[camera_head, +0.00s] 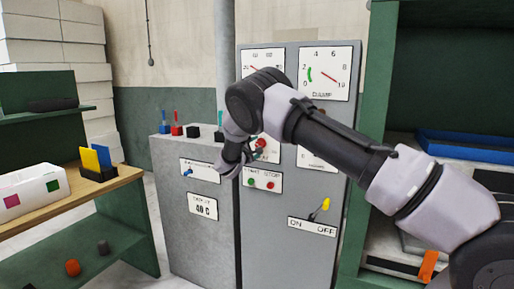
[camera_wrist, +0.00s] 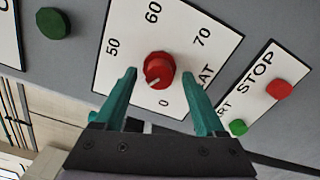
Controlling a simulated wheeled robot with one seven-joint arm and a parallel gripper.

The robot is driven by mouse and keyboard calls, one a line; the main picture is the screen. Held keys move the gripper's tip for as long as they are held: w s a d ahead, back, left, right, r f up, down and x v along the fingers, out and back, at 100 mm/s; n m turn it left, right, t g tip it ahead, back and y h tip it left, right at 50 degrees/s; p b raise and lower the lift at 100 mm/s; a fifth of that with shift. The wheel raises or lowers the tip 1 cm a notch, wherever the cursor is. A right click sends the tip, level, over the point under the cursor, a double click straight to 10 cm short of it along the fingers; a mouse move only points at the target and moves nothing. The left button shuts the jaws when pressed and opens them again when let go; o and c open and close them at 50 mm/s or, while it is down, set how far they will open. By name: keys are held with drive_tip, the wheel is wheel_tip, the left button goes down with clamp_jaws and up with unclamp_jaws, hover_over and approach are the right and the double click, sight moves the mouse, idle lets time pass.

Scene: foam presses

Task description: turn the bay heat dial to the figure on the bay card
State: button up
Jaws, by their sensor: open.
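The red heat dial (camera_wrist: 158,68) is on a white plate (camera_wrist: 108,72) marked 0, 50, 60 and 70, with "AT" legible at one edge. Its white pointer line aims down and left, near the 0. My gripper (camera_wrist: 159,76) is open, with a teal finger on each side of the dial; contact cannot be told. In the head view my gripper (camera_head: 243,160) is at the grey cabinet, partly covering the dial plate, and the red dial (camera_head: 261,143) shows beside it.
A START/STOP plate (camera_head: 263,182) with green and red buttons is just below the dial. A yellow ON/OFF lever (camera_head: 322,207) is lower right. Gauges (camera_head: 326,72) sit above. A green knob (camera_wrist: 53,23) is near the plate. A wooden bench (camera_head: 70,200) stands left.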

drive_tip(key=v, duration=1)
drive_tip(key=d+r+m+g+h, duration=0.2)
drive_tip(key=d+r+m+g, duration=0.1)
drive_tip(key=d, duration=0.5)
drive_tip(key=d+r+m+g+h, duration=0.1)
drive_tip(key=d+r+m+g, duration=0.25)
drive_tip(key=d, duration=0.55)
drive_tip(key=s+d+r+m+g+y, duration=0.1)
drive_tip(key=s+d+r+m+g, duration=0.2)
drive_tip(key=s+d, duration=0.3)
drive_tip(key=s+d+r+m+g+y, duration=0.1)
drive_tip(key=s+d+r+m+g, duration=0.15)
drive_tip(key=d, duration=0.65)
drive_tip(key=s+d+r+m+g+y, duration=0.1)
drive_tip(key=s+d+r+m+y, duration=0.15)
drive_tip(key=s, duration=0.45)
drive_tip(key=s+d+r+m+y, duration=0.2)
drive_tip(key=s+d+r+m, duration=0.15)
drive_tip(key=s, duration=0.35)
drive_tip(key=s+r+m+t+y, duration=0.1)
drive_tip(key=s+r+m+y, duration=0.1)
drive_tip(key=s, duration=0.6)
drive_tip(key=s+r+m+t+y, duration=0.2)
drive_tip(key=s+r, duration=0.1)
drive_tip(key=s, duration=0.5)
drive_tip(key=shift+a+y, duration=0.35)
